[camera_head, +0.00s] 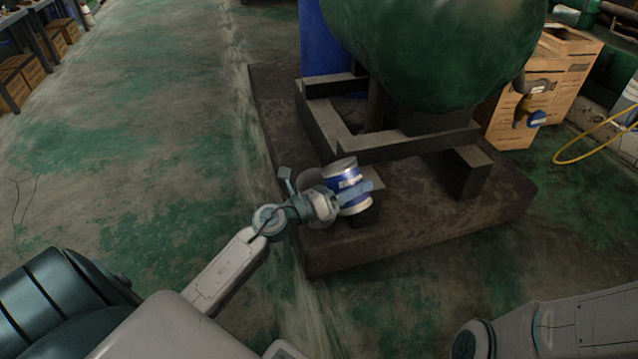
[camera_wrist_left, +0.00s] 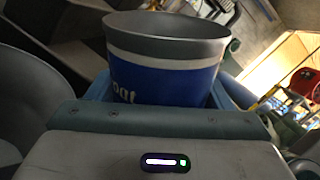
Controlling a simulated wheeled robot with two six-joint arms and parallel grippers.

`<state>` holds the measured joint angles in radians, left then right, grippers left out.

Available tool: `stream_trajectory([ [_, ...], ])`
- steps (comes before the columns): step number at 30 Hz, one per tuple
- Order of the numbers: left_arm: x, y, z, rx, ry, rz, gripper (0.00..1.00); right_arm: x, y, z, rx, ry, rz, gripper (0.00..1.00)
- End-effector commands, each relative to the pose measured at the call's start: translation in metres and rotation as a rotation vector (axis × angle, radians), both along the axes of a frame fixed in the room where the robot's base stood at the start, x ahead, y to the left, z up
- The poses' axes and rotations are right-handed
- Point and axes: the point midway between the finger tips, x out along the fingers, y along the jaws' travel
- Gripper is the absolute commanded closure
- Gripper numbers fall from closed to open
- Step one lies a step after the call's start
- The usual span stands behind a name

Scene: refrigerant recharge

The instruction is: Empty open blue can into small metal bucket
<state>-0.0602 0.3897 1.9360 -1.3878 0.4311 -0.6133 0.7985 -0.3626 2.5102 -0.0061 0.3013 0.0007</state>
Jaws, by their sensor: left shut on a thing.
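The blue can (camera_head: 345,174), with pale rims, is held in my left gripper (camera_head: 352,191) above the front edge of the dark plinth. In the left wrist view the can (camera_wrist_left: 165,80) fills the middle, between the blue fingers, its wide grey rim uppermost. Its contents cannot be seen. A grey rounded thing (camera_head: 311,184), possibly the small metal bucket, is partly hidden behind my left wrist, just left of the can. A smooth grey curved surface (camera_wrist_left: 32,95) at the left of the wrist view may be the same thing. My right gripper is out of view.
A dark plinth (camera_head: 440,215) carries a black frame (camera_head: 405,146) and a large green tank (camera_head: 435,45). Cardboard boxes (camera_head: 545,85) and a yellow hose (camera_head: 595,140) are at the right. The green-stained floor (camera_head: 150,130) at left is clear.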

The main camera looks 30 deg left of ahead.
Motion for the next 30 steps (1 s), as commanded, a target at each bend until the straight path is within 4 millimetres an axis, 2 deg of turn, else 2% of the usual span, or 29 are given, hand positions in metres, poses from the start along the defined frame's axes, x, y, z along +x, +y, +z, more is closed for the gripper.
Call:
stream_trajectory([
  [7,0.0007,0.0021,0.0122,-0.139,0.051,0.0,0.58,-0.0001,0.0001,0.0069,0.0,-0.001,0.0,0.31],
  [11,0.0005,0.0017,0.0068,-0.19,0.071,0.0,0.58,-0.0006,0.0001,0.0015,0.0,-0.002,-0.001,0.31],
  [30,0.0006,0.0018,0.0094,-0.305,0.113,-0.001,0.58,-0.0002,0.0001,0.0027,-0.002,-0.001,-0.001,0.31],
])
